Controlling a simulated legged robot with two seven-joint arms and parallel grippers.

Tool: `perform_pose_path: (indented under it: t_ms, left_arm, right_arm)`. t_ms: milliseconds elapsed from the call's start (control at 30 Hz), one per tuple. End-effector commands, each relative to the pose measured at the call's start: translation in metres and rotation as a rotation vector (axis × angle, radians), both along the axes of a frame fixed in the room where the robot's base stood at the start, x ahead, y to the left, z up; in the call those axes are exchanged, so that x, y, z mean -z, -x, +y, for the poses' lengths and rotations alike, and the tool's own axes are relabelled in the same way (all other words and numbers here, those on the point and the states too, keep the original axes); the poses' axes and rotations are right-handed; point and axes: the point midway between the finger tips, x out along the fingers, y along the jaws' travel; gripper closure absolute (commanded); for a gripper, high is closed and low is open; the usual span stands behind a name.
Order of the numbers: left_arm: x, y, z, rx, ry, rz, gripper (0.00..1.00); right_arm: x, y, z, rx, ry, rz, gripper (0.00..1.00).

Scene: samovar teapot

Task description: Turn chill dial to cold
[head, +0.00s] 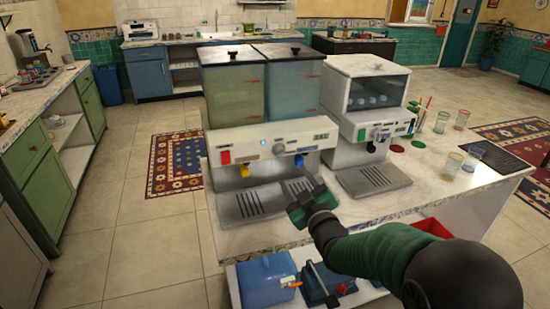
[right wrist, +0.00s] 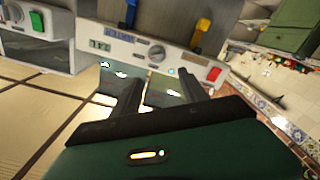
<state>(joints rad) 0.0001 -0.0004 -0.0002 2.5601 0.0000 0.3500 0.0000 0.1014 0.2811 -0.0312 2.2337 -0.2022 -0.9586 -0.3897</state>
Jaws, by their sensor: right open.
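The drink dispenser (head: 262,135) with two clear tanks stands on the island counter. Its front panel has a round grey dial (head: 279,149), between a yellow tap (head: 244,171) and a blue tap (head: 299,161). In the right wrist view the dial (right wrist: 157,53) shows beyond the fingertips, roughly between them, apart from them. The dial's pointer setting is too small to read. My right gripper (head: 304,184) is open and empty in front of the panel's right half, near the drip tray. Its two fingers also show in the right wrist view (right wrist: 157,78). My left gripper is out of view.
A red switch (head: 226,157) and a small display (head: 321,136) are on the same panel. A second machine (head: 367,110) stands close on the right. Several glasses (head: 450,160) stand farther right. A blue container (head: 266,281) sits on the shelf below.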

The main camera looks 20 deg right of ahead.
Motion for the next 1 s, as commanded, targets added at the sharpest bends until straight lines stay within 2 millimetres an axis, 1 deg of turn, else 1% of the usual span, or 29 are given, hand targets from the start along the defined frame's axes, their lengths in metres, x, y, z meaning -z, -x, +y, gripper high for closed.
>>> perform_pose_path:
  t_ms: [33, 100, 300, 400, 500, 633, 867, 1000]
  left_arm:
    - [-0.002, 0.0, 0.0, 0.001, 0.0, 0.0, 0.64]
    - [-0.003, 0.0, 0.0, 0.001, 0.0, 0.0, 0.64]
    - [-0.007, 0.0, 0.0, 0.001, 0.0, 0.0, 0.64]
    - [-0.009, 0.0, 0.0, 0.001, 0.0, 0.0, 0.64]
    - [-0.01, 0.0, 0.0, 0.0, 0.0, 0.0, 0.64]
    - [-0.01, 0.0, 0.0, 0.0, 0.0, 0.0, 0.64]
    - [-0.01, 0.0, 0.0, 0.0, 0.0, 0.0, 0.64]
    - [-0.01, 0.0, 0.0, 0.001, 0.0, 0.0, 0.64]
  right_arm:
    - [0.0, -0.014, 0.0, 0.0, 0.0, 0.0, 0.49]
    - [0.0, -0.033, 0.003, 0.0, 0.001, 0.002, 0.49]
    - [-0.002, -0.085, 0.015, -0.001, 0.007, 0.002, 0.49]
    - [-0.002, -0.106, 0.018, -0.002, 0.01, 0.002, 0.49]
    - [-0.003, -0.121, 0.018, -0.001, 0.01, 0.002, 0.49]
    - [-0.002, -0.13, 0.015, 0.0, 0.007, 0.002, 0.49]
    - [-0.001, -0.131, 0.013, 0.0, 0.006, 0.002, 0.49]
    - [-0.002, -0.131, 0.015, 0.0, 0.007, 0.002, 0.66]
